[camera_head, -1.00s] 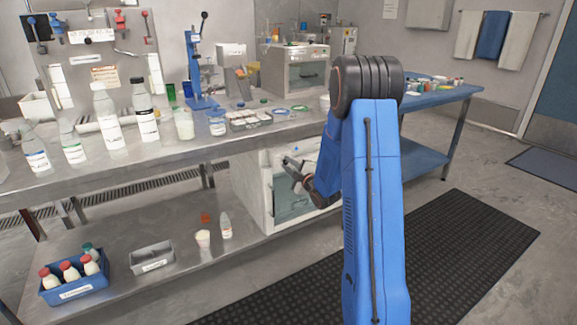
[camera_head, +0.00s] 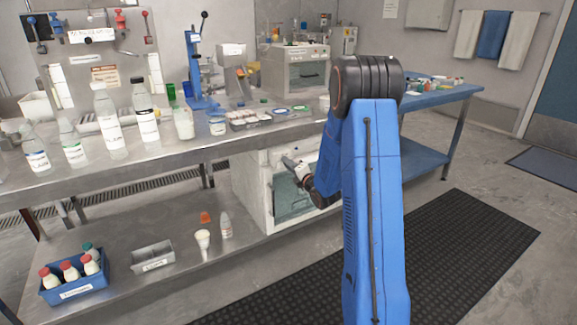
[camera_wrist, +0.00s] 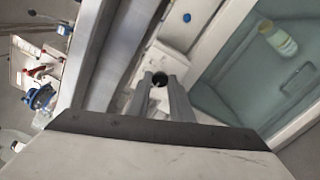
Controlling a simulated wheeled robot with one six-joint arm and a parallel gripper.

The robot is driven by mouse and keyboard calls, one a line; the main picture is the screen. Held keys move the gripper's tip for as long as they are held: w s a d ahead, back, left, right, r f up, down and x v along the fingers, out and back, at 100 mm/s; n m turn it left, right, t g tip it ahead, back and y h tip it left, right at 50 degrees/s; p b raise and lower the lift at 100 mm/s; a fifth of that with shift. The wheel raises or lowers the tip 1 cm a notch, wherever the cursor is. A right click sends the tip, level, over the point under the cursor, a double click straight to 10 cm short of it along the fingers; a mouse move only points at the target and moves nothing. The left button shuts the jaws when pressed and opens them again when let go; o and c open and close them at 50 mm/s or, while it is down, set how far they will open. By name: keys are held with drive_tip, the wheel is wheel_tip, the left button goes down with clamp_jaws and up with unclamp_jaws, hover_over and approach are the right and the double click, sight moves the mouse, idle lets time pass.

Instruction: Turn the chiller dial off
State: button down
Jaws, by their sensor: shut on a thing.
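The chiller (camera_head: 253,198) is a white box with a glass door (camera_head: 290,203), standing on the lower shelf under the bench. In the wrist view its door (camera_wrist: 240,88) fills the right side. A small dark round dial (camera_wrist: 159,78) sits on its white front panel beside the door. My gripper (camera_wrist: 162,84) is shut on the dial, with one grey finger on either side. In the head view my gripper (camera_head: 288,162) is at the upper front of the chiller; the dial itself cannot be made out there, and my arm hides the chiller's right side.
A bottle (camera_wrist: 277,40) stands inside the chiller. A blue button (camera_wrist: 187,17) is on the panel. The steel bench (camera_head: 150,160) overhangs the chiller. A white cup (camera_head: 202,240) and a bottle (camera_head: 226,225) stand left of it on the shelf. The black floor mat (camera_head: 440,250) is clear.

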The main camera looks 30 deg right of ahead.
drive_tip(key=shift+f+n, duration=0.1)
drive_tip(key=shift+n, duration=0.4)
drive_tip(key=c, duration=1.6)
unclamp_jaws()
drive_tip(key=shift+o, duration=0.2)
drive_tip(key=s, duration=1.2)
drive_tip(key=shift+d, duration=0.2)
